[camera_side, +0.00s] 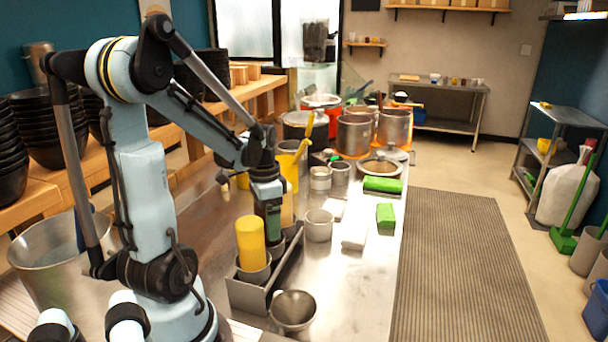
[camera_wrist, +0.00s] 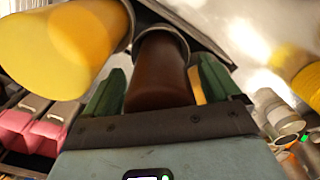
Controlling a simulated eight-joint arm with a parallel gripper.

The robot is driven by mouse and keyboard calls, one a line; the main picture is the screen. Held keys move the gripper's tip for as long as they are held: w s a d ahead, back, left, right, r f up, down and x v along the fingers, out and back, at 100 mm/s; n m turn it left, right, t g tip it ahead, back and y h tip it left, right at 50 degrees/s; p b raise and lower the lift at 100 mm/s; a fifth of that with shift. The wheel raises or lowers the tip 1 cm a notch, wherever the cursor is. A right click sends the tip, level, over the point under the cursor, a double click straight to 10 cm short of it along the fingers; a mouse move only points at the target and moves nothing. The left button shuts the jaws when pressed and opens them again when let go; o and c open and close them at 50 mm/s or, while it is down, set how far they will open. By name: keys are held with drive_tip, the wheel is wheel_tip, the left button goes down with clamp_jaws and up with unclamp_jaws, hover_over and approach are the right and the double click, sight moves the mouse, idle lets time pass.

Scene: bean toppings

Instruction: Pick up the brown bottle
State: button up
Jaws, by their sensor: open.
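In the side view my gripper (camera_side: 271,222) points down over the metal rack (camera_side: 247,296), just behind and right of a yellow bottle (camera_side: 250,243). The brown bottle is mostly hidden by my gripper there. The yellow bottle (camera_wrist: 62,45) also shows close by on the left in the wrist view.
An empty metal bowl (camera_side: 293,311) stands in front of the rack. A metal cup (camera_side: 318,226) and white cloths (camera_side: 355,233) lie to the right. Green packets (camera_side: 383,185), pots (camera_side: 354,135) and a pan (camera_side: 379,167) stand farther back on the counter. The counter's right front is clear.

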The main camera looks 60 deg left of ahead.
drive_tip(key=shift+f, duration=0.65)
drive_tip(key=c, duration=0.7)
drive_tip(key=shift+r, duration=0.1)
drive_tip(key=shift+r, duration=4.95)
drive_tip(key=shift+c, duration=0.3)
drive_tip(key=shift+r, duration=0.1)
drive_tip(key=shift+c, duration=0.2)
drive_tip(key=shift+r, duration=0.8)
